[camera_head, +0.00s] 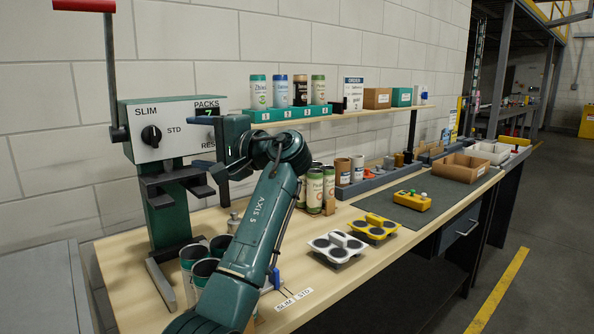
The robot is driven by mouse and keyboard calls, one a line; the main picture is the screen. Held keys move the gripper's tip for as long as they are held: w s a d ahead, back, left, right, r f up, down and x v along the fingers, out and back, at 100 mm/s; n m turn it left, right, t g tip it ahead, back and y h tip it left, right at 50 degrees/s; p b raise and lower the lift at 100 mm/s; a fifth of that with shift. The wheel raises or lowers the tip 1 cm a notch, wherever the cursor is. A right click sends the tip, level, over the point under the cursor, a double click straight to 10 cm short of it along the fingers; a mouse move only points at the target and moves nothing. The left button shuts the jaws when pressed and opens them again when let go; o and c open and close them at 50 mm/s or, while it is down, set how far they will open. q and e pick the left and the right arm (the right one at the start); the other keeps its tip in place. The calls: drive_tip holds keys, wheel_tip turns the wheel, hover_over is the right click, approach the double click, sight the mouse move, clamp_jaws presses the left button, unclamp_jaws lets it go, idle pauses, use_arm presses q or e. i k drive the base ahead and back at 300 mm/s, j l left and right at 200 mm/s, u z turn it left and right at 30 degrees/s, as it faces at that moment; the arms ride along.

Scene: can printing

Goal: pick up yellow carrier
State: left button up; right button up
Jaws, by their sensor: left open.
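The yellow carrier (374,227) stands on the wooden bench, right of the middle, with dark round recesses in its top and a raised handle along its middle. A white carrier (337,247) of like shape stands just left of it and nearer to me. My left gripper (203,167) is open and empty, at the left by the green machine, well away from the yellow carrier. My left arm crosses the front of the bench. My right gripper is out of view.
The green machine (166,215) with a red-handled lever stands at the left. Several open cans (192,255) stand beside my arm. Several filled cans (314,190) stand behind the carriers. A yellow control box (412,200) sits on the dark mat (445,193). A shelf (345,116) runs above.

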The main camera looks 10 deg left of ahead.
sight(376, 228)
drive_tip(key=k+l, duration=0.1)
drive_tip(key=l, duration=0.35)
drive_tip(key=k+l, duration=0.1)
drive_tip(key=l, duration=0.4)
drive_tip(key=k+l, duration=0.1)
drive_tip(key=l, duration=0.35)
